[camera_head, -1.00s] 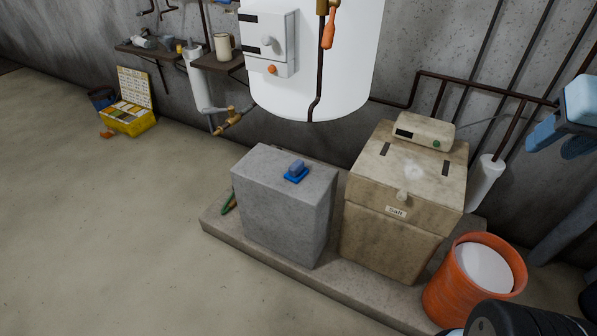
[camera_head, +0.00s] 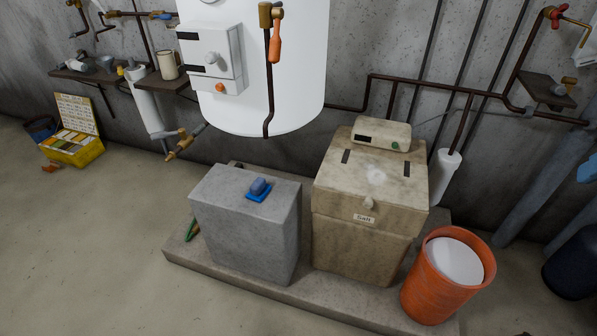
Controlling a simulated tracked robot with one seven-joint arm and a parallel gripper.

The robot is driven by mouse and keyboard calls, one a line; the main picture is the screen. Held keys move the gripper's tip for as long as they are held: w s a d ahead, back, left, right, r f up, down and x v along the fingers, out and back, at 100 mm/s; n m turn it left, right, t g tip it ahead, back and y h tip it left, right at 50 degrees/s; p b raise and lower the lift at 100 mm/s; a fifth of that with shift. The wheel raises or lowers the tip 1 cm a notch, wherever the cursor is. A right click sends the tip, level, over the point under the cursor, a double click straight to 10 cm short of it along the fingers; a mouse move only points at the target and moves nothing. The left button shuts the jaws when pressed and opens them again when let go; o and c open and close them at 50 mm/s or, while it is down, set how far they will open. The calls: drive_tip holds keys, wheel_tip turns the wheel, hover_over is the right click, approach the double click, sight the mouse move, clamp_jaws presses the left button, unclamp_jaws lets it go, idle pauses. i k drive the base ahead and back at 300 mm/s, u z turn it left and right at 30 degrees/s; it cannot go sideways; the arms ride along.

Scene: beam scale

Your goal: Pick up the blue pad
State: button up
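The blue pad (camera_head: 259,190) lies on top of the grey concrete block (camera_head: 245,225), toward its back right part. It has a flat bright-blue base with a duller blue-grey raised piece on it. Nothing touches it from above. My gripper cannot be made out in this view. Only a small light-blue piece shows at the right edge, and I cannot tell what it is.
A beige salt box (camera_head: 365,215) stands close right of the block on the same low plinth (camera_head: 215,272). An orange bucket (camera_head: 435,290) is farther right. A white tank (camera_head: 290,75) hangs behind. Open floor lies left. A yellow box (camera_head: 75,152) sits far left.

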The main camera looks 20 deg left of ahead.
sight(259, 189)
drive_tip(key=u, duration=0.75)
drive_tip(key=i, duration=0.1)
drive_tip(key=z, duration=2.4)
drive_tip(key=k, duration=2.5)
drive_tip(key=u, duration=1.8)
drive_tip(key=i, duration=0.5)
drive_tip(key=u, duration=0.15)
